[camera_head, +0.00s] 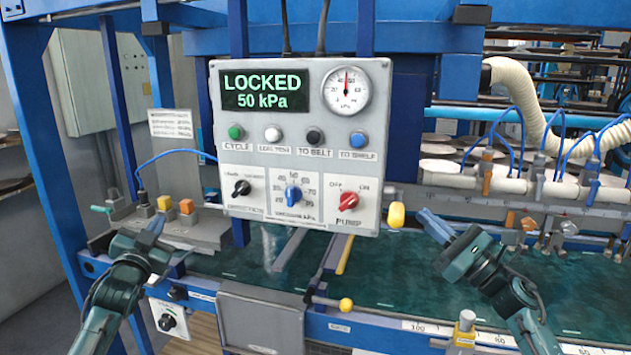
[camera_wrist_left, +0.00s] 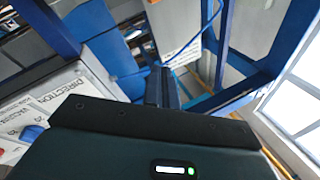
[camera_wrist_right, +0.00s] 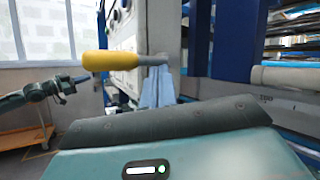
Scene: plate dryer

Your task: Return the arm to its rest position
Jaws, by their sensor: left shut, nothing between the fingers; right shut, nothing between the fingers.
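My left gripper (camera_head: 153,229) is in front of the left end of the machine, left of the control panel (camera_head: 300,150). It is shut and empty. Its shut fingers (camera_wrist_left: 165,88) also show in the left wrist view, pointing toward blue frame posts. My right gripper (camera_head: 436,224) is over the green belt, right of the panel and just below a yellow knob (camera_head: 396,214). It is shut and empty. In the right wrist view its light blue fingers (camera_wrist_right: 158,88) are beside the yellow handle (camera_wrist_right: 110,61); whether they touch cannot be told.
The panel's display (camera_head: 262,91) reads LOCKED 50 kPa, and a gauge (camera_head: 347,90) sits beside it. The green belt (camera_head: 400,275) runs below the panel. A second yellow knob (camera_head: 346,305) stands at its front edge. A white hose (camera_head: 525,95) and rail lie at the back right.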

